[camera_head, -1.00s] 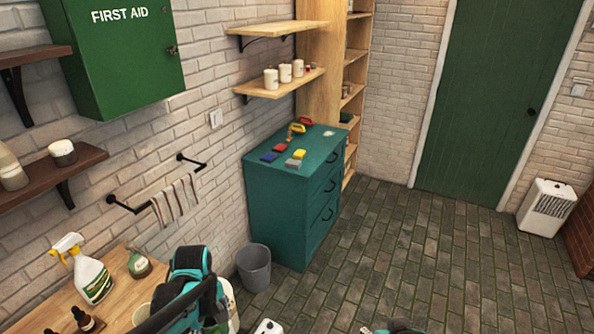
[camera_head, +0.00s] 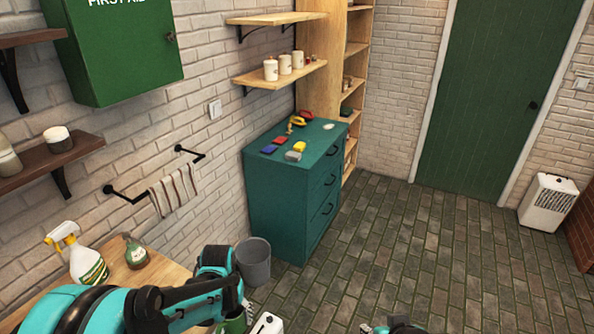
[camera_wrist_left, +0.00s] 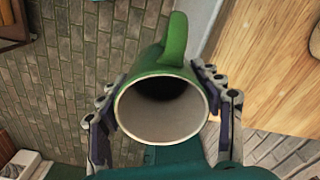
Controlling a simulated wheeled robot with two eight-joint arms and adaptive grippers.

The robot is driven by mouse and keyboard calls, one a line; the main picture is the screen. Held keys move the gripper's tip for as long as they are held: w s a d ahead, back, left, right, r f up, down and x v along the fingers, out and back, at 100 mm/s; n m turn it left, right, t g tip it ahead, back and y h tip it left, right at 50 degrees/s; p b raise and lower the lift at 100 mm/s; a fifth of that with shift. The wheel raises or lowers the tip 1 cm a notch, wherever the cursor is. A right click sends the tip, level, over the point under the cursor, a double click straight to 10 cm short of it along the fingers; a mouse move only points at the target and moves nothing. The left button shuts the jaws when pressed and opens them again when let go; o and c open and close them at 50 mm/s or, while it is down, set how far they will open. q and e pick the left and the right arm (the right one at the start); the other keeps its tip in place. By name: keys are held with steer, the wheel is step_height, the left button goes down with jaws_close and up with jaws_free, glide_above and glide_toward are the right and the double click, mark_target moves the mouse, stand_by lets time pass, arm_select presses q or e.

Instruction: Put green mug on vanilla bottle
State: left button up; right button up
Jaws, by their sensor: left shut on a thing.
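The green mug (camera_wrist_left: 163,70) is in my left gripper (camera_wrist_left: 165,112) in the left wrist view. A finger presses on each side of it. Its pale inside faces the camera and looks empty; its handle points up in the picture. In the head view the mug (camera_head: 236,324) shows only partly at the bottom edge, below my left arm, by my left gripper (camera_head: 247,312). A small dark green bottle with a pale label (camera_head: 135,254) stands on the wooden table; I cannot tell whether it is the vanilla bottle. My right gripper (camera_head: 372,329) barely shows at the bottom edge.
The wooden table (camera_head: 160,272) is at lower left, largely behind my left arm. A white spray bottle (camera_head: 88,266) stands on it. A grey bin (camera_head: 254,268) is on the floor beyond, by the teal drawer cabinet (camera_head: 280,215). The brick floor to the right is open.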

step_height(320, 180, down, 7)
steer(key=b, duration=0.6)
steer(key=shift+f, duration=0.1)
steer(key=shift+c, duration=0.7)
